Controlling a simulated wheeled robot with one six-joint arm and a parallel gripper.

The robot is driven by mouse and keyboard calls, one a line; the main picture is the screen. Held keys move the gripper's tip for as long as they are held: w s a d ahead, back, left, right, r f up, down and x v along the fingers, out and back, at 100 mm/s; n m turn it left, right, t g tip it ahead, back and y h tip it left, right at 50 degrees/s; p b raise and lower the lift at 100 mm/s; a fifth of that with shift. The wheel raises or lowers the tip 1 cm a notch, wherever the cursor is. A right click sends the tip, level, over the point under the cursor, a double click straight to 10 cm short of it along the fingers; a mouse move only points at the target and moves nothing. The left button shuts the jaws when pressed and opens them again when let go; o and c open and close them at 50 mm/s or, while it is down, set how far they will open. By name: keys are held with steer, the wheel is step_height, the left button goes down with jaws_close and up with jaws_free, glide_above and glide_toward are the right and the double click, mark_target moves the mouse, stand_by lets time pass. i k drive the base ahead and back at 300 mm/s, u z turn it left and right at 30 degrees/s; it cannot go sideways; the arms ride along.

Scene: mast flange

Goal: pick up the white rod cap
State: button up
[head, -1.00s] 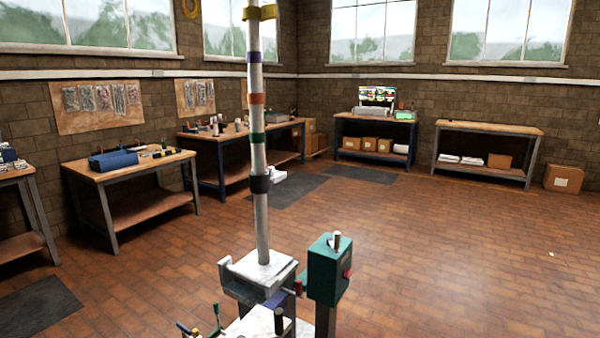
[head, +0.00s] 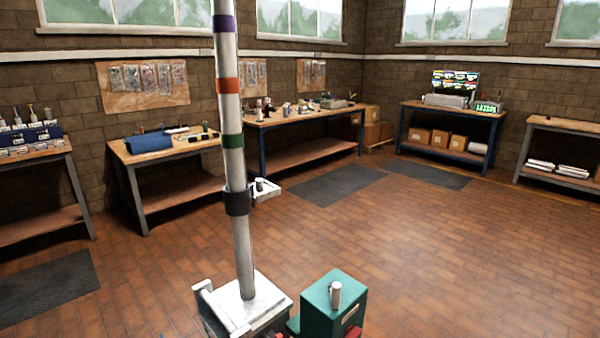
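A small pale cylinder with a rounded top (head: 335,293) stands upright on a green box (head: 318,306) at the bottom, right of the mast. A white bracket (head: 268,192) sticks out to the right of the mast's dark collar and bears a small pale peg (head: 259,184). I cannot tell which of these, if either, is the white rod cap. The pale mast (head: 243,262), banded purple, orange and green, rises from a white block (head: 262,300). My gripper is not in view.
A bench with a blue case (head: 148,142) stands left, and a longer bench (head: 285,118) with small items behind the mast. Another bench (head: 455,108) holds lit equipment. Dark mats (head: 338,185) lie on the brick floor. The floor at the right is open.

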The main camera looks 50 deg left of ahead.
mark_target(259, 181)
steer(key=u, duration=0.25)
steer(key=i, duration=1.2)
steer(key=u, duration=1.5)
steer(key=i, duration=0.95)
steer(key=u, duration=0.85)
